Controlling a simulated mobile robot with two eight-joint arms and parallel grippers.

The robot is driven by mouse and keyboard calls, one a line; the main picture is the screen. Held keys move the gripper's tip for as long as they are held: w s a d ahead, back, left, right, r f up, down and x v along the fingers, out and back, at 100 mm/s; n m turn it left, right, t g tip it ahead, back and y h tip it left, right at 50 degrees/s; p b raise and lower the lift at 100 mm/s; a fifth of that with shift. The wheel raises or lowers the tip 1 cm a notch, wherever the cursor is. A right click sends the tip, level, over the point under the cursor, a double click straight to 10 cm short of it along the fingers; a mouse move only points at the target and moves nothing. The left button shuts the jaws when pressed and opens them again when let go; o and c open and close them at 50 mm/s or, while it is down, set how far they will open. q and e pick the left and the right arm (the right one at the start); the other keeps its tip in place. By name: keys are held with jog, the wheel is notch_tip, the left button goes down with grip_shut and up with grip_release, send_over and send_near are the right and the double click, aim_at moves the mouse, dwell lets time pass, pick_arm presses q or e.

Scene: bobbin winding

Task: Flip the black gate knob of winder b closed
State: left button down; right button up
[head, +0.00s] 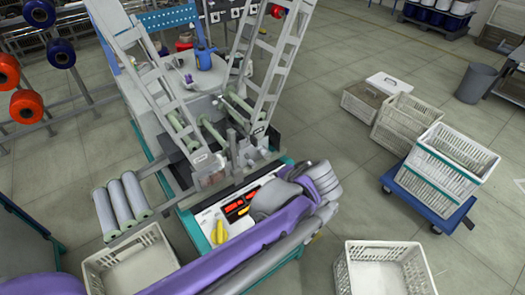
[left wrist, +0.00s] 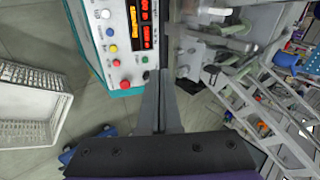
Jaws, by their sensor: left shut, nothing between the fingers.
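My left gripper (left wrist: 161,74) is shut and empty in the left wrist view. Its fingertips lie between the control panel (left wrist: 120,45) and the winder metalwork (left wrist: 215,50), apart from the panel as far as I can see. In the head view my purple and grey left arm reaches in from the bottom, and its wrist covers part of the panel (head: 208,218). The winding machine (head: 180,165) stands behind it with two ladder-like frames. I cannot clearly make out the black gate knob or which way it is turned. My right gripper is not in view.
The panel has red displays and several coloured buttons. Three pale rolls (head: 122,203) lie left of the machine. White crates stand at the front (head: 343,262) and on a blue dolly (head: 425,205) at right. A blue can (head: 204,60) sits on the machine top.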

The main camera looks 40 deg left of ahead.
pick_arm(q)
jog(key=w+a+r+y+b, duration=0.1)
jog(key=w+y, duration=0.3)
jog(key=w, duration=0.4)
jog(key=shift+w+a+r+m+b, duration=0.3)
jog(key=shift+r+b, duration=0.2)
jog(key=shift+r, duration=0.35)
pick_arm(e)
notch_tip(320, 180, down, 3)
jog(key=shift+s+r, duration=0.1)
pick_arm(q)
jog(key=shift+a, duration=0.1)
send_near(257, 142)
notch_tip(257, 142, down, 3)
jog(key=a, duration=0.2)
jog(key=shift+w+a+f+b, duration=0.1)
jog(key=shift+w+a+b, duration=0.15)
jog(key=shift+a, duration=0.2)
jog(key=shift+w+a+f+b, duration=0.1)
jog(key=shift+w+a+b, duration=0.1)
jog(key=shift+a, duration=0.3)
jog(key=shift+w+a, duration=0.2)
jog(key=shift+a, duration=0.45)
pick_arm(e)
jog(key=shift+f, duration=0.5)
